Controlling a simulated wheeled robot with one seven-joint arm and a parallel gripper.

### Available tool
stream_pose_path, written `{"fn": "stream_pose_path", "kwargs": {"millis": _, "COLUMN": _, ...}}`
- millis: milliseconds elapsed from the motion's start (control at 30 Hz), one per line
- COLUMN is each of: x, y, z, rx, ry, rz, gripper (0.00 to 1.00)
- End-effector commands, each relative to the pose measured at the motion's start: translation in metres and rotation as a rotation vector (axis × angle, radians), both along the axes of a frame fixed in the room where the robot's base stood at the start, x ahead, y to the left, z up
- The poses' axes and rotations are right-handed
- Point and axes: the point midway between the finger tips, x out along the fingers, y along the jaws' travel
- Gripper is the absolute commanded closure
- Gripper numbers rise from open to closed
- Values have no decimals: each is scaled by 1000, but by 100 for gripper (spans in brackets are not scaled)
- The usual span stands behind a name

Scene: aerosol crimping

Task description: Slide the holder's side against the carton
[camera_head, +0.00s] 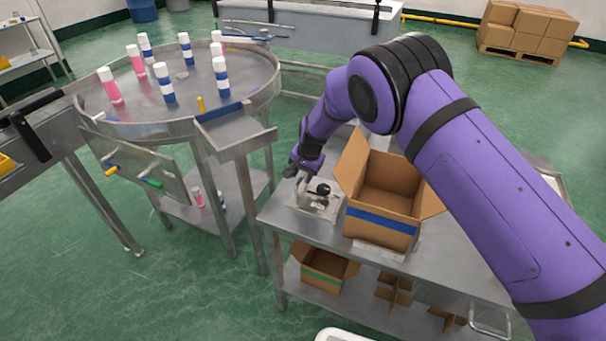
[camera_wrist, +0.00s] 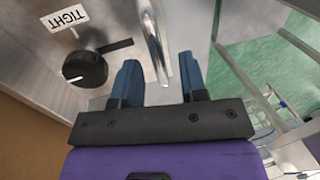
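The carton (camera_head: 382,222) is an open brown box with a blue band, upright on the steel table with its flaps spread. The holder (camera_head: 318,210) is a small metal fixture on the table just left of the carton, with a black knob (camera_head: 323,189). In the wrist view the knob (camera_wrist: 85,69) shows beside a TIGHT label (camera_wrist: 65,19). My gripper (camera_head: 300,176) is over the holder's left side, pointing down. Its two fingers (camera_wrist: 160,78) are apart, with a metal bar handle (camera_wrist: 155,42) between and beyond them. I cannot tell whether they touch it.
A round steel turntable (camera_head: 185,85) with pink and blue cans stands at left. A smaller box (camera_head: 325,268) and cardboard dividers (camera_head: 395,291) lie on the shelf below. The table's left edge is close to the holder. Stacked cartons (camera_head: 527,30) stand far back.

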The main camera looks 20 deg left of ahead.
Motion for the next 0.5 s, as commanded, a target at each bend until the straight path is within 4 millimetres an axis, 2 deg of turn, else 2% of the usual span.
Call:
{"fn": "stream_pose_path", "kwargs": {"millis": 233, "x": 0, "y": 0, "z": -1, "rx": 0, "ry": 0, "rz": 0, "gripper": 61}}
{"fn": "stream_pose_path", "kwargs": {"millis": 400, "x": 0, "y": 0, "z": -1, "rx": 0, "ry": 0, "rz": 0, "gripper": 100}}
{"fn": "stream_pose_path", "kwargs": {"millis": 500, "x": 0, "y": 0, "z": -1, "rx": 0, "ry": 0, "rz": 0, "gripper": 100}}
